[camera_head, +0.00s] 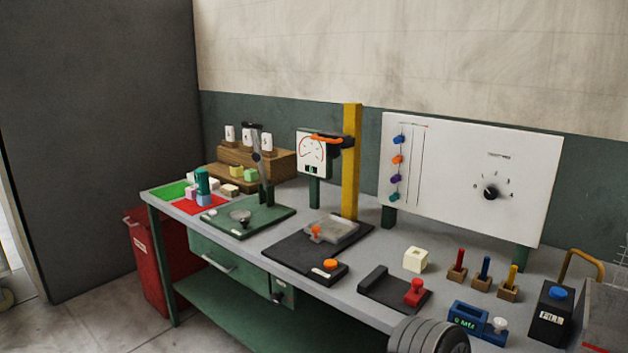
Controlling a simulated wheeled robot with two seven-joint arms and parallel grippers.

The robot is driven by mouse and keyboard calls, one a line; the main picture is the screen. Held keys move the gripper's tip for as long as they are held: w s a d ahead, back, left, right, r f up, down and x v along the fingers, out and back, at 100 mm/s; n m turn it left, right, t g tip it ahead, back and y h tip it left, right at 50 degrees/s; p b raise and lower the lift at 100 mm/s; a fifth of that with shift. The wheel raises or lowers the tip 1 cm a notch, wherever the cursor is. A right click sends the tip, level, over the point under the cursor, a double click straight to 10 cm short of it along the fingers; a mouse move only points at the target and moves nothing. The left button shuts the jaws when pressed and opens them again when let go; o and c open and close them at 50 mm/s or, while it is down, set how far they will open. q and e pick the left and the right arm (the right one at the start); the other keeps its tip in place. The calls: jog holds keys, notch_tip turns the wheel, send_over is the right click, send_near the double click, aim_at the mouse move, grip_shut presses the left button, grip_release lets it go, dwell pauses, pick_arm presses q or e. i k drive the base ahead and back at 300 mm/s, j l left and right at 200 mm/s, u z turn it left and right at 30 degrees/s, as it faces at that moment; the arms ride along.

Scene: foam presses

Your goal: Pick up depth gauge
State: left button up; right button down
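A small blue device with a green lit readout (466,317) lies near the front edge of the bench at the right. It looks like the depth gauge, with a pale round knob (499,325) at its right end. The readout's text is too small to read surely. A white dial gauge with a red scale (312,152) stands on a green post at the back of the bench. Neither of my grippers shows in the head view, so nothing is seen held.
The grey bench carries a black plate with a red knob (413,291), a cream foam cube (415,259), colored pegs in wooden blocks (482,283), and a black box with a blue button (555,312). A dark ridged cylinder (430,337) stands at the bottom edge, left of the blue device.

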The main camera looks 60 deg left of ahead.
aim_at(201, 178)
jog(key=u, duration=3.45)
jog(key=i, duration=2.25)
jog(key=i+j, duration=0.1)
jog(key=i, duration=2.1)
jog(key=z, duration=2.2)
